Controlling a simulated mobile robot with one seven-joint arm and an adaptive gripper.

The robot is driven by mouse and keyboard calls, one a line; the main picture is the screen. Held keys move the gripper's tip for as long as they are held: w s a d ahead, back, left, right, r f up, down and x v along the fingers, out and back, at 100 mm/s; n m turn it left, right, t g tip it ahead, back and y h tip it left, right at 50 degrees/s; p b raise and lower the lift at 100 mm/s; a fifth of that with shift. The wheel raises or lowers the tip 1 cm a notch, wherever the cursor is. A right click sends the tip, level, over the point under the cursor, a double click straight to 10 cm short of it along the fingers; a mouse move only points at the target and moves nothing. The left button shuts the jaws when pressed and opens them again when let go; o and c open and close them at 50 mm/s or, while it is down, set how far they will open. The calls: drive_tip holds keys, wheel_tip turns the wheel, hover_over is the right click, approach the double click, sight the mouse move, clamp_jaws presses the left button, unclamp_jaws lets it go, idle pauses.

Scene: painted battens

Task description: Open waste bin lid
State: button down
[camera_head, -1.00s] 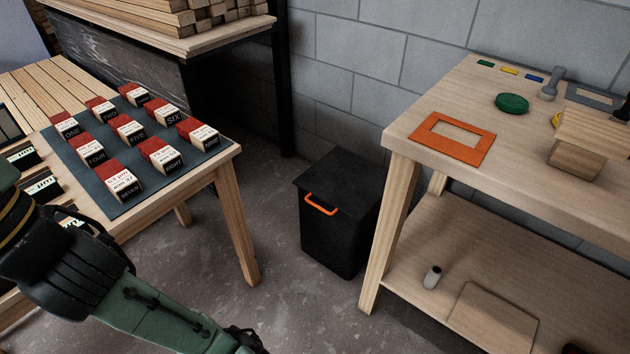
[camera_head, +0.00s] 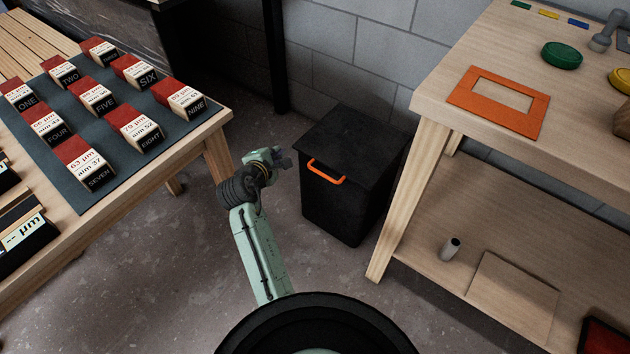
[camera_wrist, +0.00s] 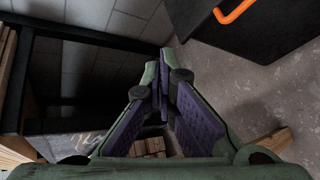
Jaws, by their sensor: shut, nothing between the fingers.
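The black waste bin (camera_head: 345,205) stands on the floor between the two tables, and its flat lid (camera_head: 360,142) is down. An orange handle (camera_head: 326,172) sticks out from the front edge of the lid. My gripper (camera_head: 284,158) is just left of the bin, near lid height, apart from the handle. In the wrist view my gripper (camera_wrist: 162,82) shows its purple-padded fingers shut with nothing between them. The bin (camera_wrist: 270,30) shows there at the upper right, with its orange handle (camera_wrist: 232,12) cut by the top edge.
A wooden table (camera_head: 215,130) with numbered red-and-white blocks stands left. A workbench (camera_head: 425,115) with an orange frame (camera_head: 500,100) stands close to the bin's right, its lower shelf (camera_head: 500,225) jutting forward. A block wall is behind. The floor (camera_head: 330,270) before the bin is clear.

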drive_tip(key=s+d+f+n+g+h, duration=0.1)
drive_tip(key=s+d+f+n+h, duration=0.2)
drive_tip(key=f, duration=0.4)
drive_tip(key=s+d+f+n+g+h, duration=0.1)
drive_tip(key=s+d+f+n+g, duration=0.15)
drive_tip(key=f+n, duration=0.35)
drive_tip(key=w+d+f, duration=0.2)
drive_tip(key=w+d, duration=0.4)
drive_tip(key=shift+w+f+t+p, duration=0.2)
drive_tip(key=shift+f+t+p, duration=0.15)
drive_tip(key=shift+f+t, duration=0.1)
drive_tip(key=shift+r, duration=0.1)
